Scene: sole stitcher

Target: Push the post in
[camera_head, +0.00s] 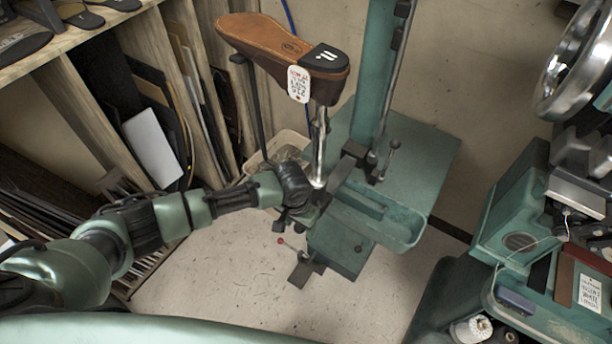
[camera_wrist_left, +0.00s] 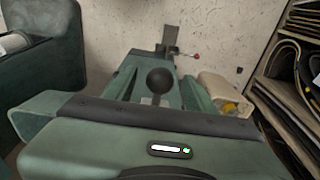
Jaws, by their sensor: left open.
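A shiny metal post (camera_head: 320,140) stands upright on the green stand (camera_head: 415,150) in the head view. A brown shoe-shaped piece (camera_head: 280,45) with a black heel end and a white tag sits at its top. My left gripper (camera_head: 310,208) is open at the foot of the post, low beside the stand. Its fingertips are small and partly hidden, and I cannot tell whether they touch the post. The left wrist view shows a black ball knob (camera_wrist_left: 159,80) among green parts; no fingers stand out there. My right gripper is out of view.
A wooden rack (camera_head: 160,60) with sheets and soles stands at the left. A pale bin (camera_head: 287,143) is behind my left arm. A green tray (camera_head: 385,222) sticks out from the stand. A green stitching machine (camera_head: 520,220) fills the right. The floor in front is partly clear.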

